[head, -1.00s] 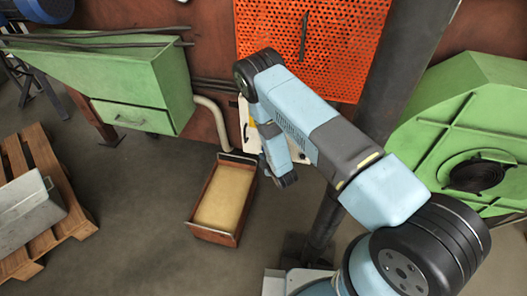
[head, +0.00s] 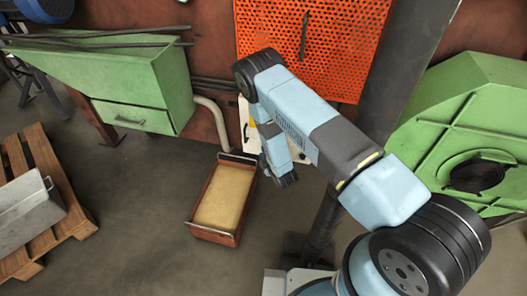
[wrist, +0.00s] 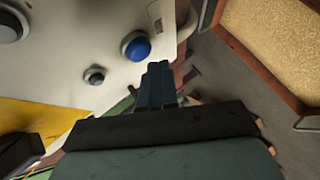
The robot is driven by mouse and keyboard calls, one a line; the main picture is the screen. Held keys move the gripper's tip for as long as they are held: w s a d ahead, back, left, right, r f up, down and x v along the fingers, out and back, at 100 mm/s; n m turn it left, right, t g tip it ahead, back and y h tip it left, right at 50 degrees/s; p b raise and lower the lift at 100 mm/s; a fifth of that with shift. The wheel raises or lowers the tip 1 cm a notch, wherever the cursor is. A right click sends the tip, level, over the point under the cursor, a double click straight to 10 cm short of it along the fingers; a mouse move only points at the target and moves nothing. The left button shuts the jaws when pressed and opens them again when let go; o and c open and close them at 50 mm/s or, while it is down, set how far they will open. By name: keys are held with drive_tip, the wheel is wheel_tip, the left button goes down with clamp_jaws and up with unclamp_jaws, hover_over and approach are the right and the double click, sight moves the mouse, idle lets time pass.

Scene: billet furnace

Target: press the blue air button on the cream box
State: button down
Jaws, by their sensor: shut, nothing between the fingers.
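The blue button (wrist: 136,46) sits in a pale ring on the face of the cream box (wrist: 75,65) in the wrist view. My gripper (wrist: 157,68) is shut and empty. Its fingertips show just below and to the right of the blue button in that picture, and I cannot tell how far they are from the panel. In the head view my arm covers most of the cream box (head: 244,112), and the button and fingertips are hidden there.
The panel also carries a small grey knob (wrist: 94,75), a larger dark knob (wrist: 10,25) and a yellow patch (wrist: 35,120). A rusty tray of tan grit (head: 187,222) stands on the floor below. An orange mesh guard (head: 340,45) is above.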

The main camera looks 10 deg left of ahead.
drive_tip(key=shift+w, duration=0.1)
drive_tip(key=shift+w, duration=0.25)
drive_tip(key=shift+w+d, duration=0.1)
drive_tip(key=shift+w, duration=0.3)
idle(0.8)
drive_tip(key=shift+s, duration=0.8)
drive_tip(key=s, duration=0.3)
drive_tip(key=s+a, duration=0.1)
drive_tip(key=s, duration=0.1)
idle(0.6)
idle(0.7)
